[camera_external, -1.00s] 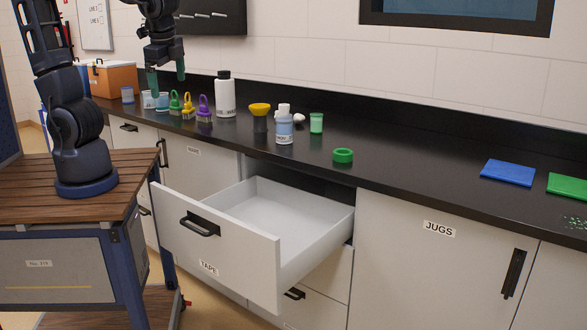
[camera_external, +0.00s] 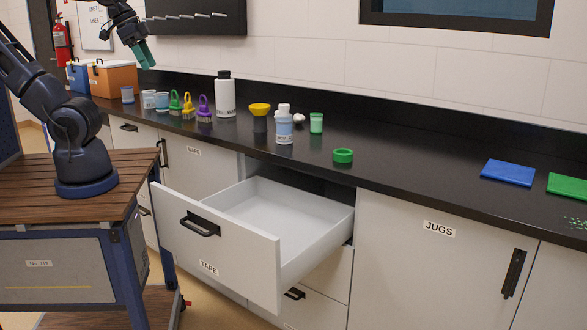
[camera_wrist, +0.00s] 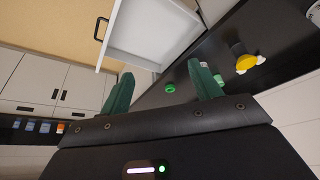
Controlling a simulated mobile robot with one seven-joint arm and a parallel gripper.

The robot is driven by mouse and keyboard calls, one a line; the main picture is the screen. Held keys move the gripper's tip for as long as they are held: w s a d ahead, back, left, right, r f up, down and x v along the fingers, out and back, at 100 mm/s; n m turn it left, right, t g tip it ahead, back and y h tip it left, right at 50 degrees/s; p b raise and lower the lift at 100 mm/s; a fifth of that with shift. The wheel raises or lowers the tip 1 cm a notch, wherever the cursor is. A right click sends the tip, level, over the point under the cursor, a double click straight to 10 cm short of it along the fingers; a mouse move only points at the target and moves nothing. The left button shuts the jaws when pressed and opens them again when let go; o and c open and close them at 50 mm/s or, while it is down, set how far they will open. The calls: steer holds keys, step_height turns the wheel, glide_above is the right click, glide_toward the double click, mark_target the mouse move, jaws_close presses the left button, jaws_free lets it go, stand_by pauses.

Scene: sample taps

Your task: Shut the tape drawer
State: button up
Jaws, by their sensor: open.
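The tape drawer (camera_external: 215,243) is pulled well out from under the black counter. Its white front has a black bar handle (camera_external: 200,225) and a TAPE label, and the part of its inside that shows is empty. In the wrist view the open drawer (camera_wrist: 145,35) is at the top, beyond my fingers. My gripper (camera_external: 146,55) is high above the far left of the counter, well away from the drawer and touching nothing. In the wrist view its two green fingers (camera_wrist: 160,90) stand apart with nothing between them.
A green tape roll (camera_external: 343,156) lies on the counter above the drawer. Several brushes, cups and bottles, including a white bottle (camera_external: 225,97), stand along the counter. A cabinet labelled JUGS (camera_external: 440,260) is closed at right. The floor in front of the drawer looks clear.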

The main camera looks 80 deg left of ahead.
steer(key=shift+w, duration=0.1)
steer(key=c, duration=0.7)
steer(key=shift+w+d+f, duration=0.15)
steer(key=shift+w, duration=0.2)
steer(key=c, duration=0.4)
steer(key=w+d+f+m+g, duration=0.1)
steer(key=w+d+f+m, duration=0.1)
steer(key=w, duration=0.1)
steer(key=w+d+f+m+g+y, duration=0.1)
steer(key=w+d+f+g, duration=0.1)
steer(key=w, duration=0.1)
steer(key=w+d+f+m+g+y, duration=0.1)
steer(key=w+d+f+m, duration=0.1)
steer(key=w, duration=0.1)
steer(key=shift+w+d+f+m, duration=0.3)
steer(key=shift+w+f, duration=0.05)
jaws_close()
steer(key=w+d+f+m+g+y, duration=0.1)
steer(key=w+d+f+m+y, duration=0.45)
steer(key=d+f, duration=0.65)
steer(key=d+f+m+t+y, duration=0.3)
steer(key=d+f+m+y, duration=0.3)
steer(key=d+f, duration=0.7)
steer(key=m+t, duration=1)
glide_toward(226, 262)
steer(key=shift+h, duration=0.35)
steer(key=x, duration=0.7)
steer(key=shift+s+a+r, duration=0.1)
steer(key=shift+s+r, duration=0.1)
